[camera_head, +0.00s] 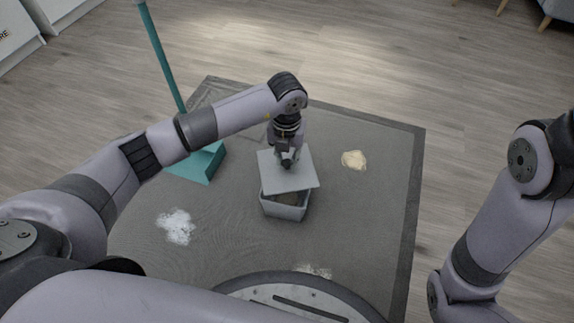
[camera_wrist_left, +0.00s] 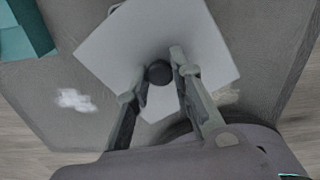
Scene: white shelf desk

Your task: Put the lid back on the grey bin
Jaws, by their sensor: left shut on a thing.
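The grey bin (camera_head: 284,208) stands on the dark mat, with part of its dark inside showing at the front. The pale grey square lid (camera_head: 297,179) is over the bin's top, turned and shifted toward the back relative to the rim. I cannot tell whether it touches the rim. My left gripper (camera_head: 287,161) is above the lid and shut on its knob. In the left wrist view the lid (camera_wrist_left: 118,48) fills the middle, and its dark round knob (camera_wrist_left: 159,72) sits between the two fingers. My right gripper is not in view.
The grey mat (camera_head: 335,215) lies on a wood floor. A teal dustpan (camera_head: 201,165) with a long handle stands at the left. White powder (camera_head: 176,226) lies front left, a yellowish pile (camera_head: 354,160) right of the bin, and more pale powder (camera_head: 314,271) in front.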

